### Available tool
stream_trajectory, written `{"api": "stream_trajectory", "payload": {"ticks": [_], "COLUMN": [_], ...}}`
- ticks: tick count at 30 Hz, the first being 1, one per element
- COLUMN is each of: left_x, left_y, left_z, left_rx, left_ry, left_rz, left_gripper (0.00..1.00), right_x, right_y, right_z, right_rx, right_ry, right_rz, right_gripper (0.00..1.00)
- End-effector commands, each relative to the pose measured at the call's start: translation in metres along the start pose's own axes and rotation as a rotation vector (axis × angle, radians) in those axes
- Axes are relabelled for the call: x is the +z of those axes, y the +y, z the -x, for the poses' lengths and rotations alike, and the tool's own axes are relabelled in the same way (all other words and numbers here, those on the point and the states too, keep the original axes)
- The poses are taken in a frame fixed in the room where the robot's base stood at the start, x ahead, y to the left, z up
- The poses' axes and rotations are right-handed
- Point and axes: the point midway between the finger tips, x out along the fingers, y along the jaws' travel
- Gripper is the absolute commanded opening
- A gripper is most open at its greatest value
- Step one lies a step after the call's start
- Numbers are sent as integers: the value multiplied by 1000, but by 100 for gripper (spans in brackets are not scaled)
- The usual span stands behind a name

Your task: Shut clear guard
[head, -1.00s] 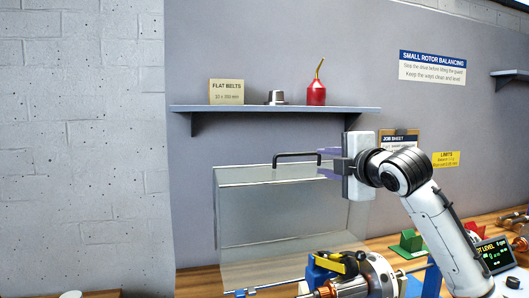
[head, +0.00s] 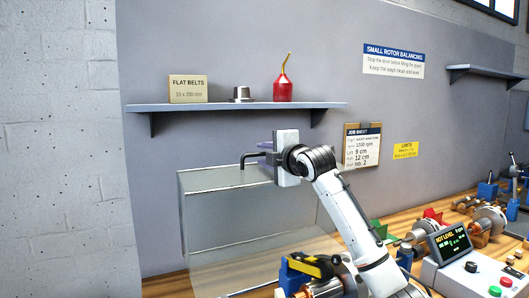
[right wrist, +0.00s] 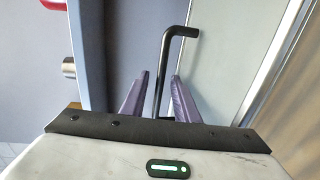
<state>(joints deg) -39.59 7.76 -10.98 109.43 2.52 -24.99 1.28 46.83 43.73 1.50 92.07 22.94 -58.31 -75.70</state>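The clear guard (head: 225,232) is a see-through box with pale edges, raised behind the rotor on the bench. Its black bar handle (head: 243,160) is at the top edge. My right gripper (head: 263,153) is at the handle's right part, its purple fingers reaching left. In the right wrist view the handle (right wrist: 165,60) runs between the two purple fingers (right wrist: 160,90), with a gap visible on each side. The gripper looks open around the bar. The guard's panel (right wrist: 220,60) lies to the right there. My left gripper is out of view.
A shelf (head: 225,107) above holds a belt box (head: 188,89), a metal cup (head: 242,94) and a red oil can (head: 284,90). A rotor (head: 322,288) with a yellow-black part sits below. A level display (head: 450,242) and control box stand right.

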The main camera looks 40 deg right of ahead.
Motion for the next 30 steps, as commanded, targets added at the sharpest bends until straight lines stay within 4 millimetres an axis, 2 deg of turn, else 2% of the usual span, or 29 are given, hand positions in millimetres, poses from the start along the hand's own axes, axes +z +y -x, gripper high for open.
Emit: {"api": "stream_trajectory", "payload": {"ticks": [8, 13, 14, 23, 30], "left_x": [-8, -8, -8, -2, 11], "left_y": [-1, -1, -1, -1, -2], "left_z": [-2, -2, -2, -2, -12], "left_rx": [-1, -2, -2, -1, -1], "left_ry": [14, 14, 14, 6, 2], "left_rz": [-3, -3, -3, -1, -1], "left_gripper": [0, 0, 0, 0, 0], "right_x": [0, 0, 0, -1, -16], "right_y": [0, 0, 0, -1, 1], "right_z": [-2, -2, -2, -1, 12], "right_rx": [0, 0, 0, 4, 69], "right_ry": [0, 0, 0, 1, 21], "right_rz": [1, 1, 1, 1, 5], "right_gripper": [28, 3, 0, 0, 0]}}
